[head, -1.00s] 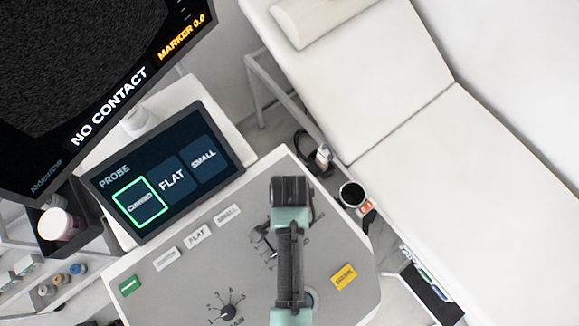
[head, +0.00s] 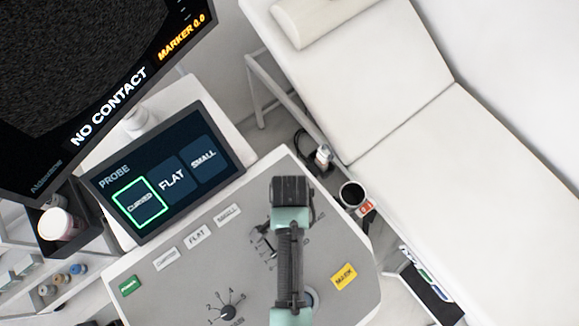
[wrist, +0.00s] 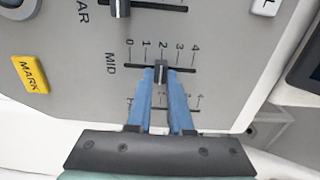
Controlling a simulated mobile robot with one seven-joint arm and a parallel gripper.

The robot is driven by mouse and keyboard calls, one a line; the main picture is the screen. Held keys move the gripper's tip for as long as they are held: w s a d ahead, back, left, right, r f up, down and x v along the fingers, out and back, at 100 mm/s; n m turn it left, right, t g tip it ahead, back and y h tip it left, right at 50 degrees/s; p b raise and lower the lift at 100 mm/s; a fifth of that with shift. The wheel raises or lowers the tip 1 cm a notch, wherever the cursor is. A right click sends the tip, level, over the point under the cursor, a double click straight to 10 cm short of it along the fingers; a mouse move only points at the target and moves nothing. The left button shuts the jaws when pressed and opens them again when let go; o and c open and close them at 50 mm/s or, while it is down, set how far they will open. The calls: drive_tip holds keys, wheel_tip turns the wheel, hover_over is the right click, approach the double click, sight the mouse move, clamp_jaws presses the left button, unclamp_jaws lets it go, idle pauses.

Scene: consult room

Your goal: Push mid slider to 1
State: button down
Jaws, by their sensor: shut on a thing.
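The mid slider (wrist: 161,71) is a dark knob with a light centre line on a horizontal slot labelled MID in the wrist view. Its scale runs from 0 at left to 4 at right, and the knob sits at about 2. My gripper (wrist: 160,77) has its blue fingers on either side of the knob, shut on it. In the head view, my arm covers most of the slider area, and the gripper contact is hard to make out.
Another slider (wrist: 121,8) lies above in the wrist view; a lower scale is partly hidden by the fingers. A yellow MARK button (wrist: 31,75) is at left. In the head view, a dial (head: 228,312) and the probe screen (head: 168,172) are left of my arm.

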idle(0.3)
drive_tip(key=shift+s+d+r+p, duration=0.15)
drive_tip(key=shift+s+d+p, duration=0.25)
drive_tip(key=shift+p, duration=0.2)
drive_tip(key=shift+s+d, duration=0.25)
drive_tip(key=shift+s, duration=0.2)
drive_tip(key=c, duration=0.8)
unclamp_jaws()
wheel_tip(320, 180, up, 13)
drive_tip(key=shift+b, duration=0.35)
drive_tip(key=shift+f, duration=0.2)
